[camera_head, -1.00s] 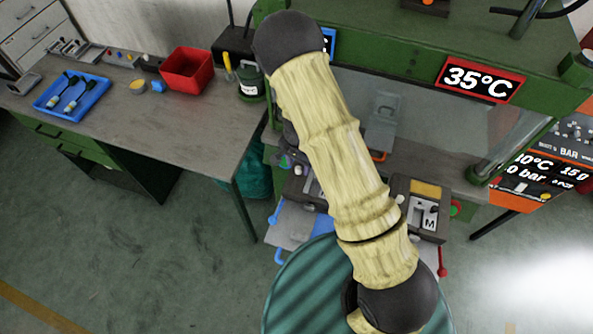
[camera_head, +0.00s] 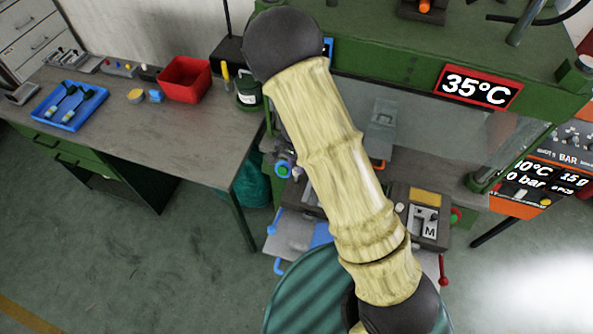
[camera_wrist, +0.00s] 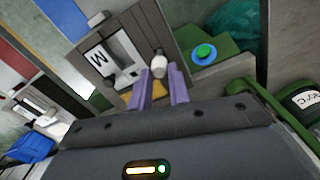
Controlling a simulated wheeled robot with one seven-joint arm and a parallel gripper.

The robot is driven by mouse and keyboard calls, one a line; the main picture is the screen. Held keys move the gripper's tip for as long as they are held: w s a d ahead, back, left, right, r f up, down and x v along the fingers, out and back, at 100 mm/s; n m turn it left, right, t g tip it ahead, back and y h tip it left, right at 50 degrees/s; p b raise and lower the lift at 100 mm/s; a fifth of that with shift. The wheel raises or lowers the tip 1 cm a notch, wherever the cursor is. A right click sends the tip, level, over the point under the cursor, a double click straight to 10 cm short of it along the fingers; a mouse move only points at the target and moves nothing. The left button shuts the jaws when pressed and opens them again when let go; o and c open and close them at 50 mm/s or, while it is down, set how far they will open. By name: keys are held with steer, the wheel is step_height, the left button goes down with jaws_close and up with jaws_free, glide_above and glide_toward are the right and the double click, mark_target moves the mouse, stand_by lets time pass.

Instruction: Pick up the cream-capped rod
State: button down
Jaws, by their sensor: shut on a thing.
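My gripper (camera_wrist: 161,78) shows in the wrist view as two purple fingers close together. The fingers are shut on the cream-capped rod, whose pale rounded cap (camera_wrist: 159,64) shows at their tips. The rest of the rod is hidden or too small to make out. A dark block with a plate marked M (camera_wrist: 97,58) lies beyond the fingertips, to the left. I cannot tell whether the rod touches it. In the head view my arm hides the gripper and the rod.
A green press with a 35°C display (camera_head: 478,87) stands behind my arm. The M plate (camera_head: 428,228) shows right of my arm. A green button with a blue ring (camera_wrist: 203,53) lies right of the fingers. The left bench holds a red bin (camera_head: 186,80) and a blue tray (camera_head: 68,105).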

step_height(320, 180, up, 5)
steer(key=shift+r, duration=0.1)
steer(key=shift+w+d, duration=0.15)
steer(key=shift+d, duration=0.05)
stand_by(0.5)
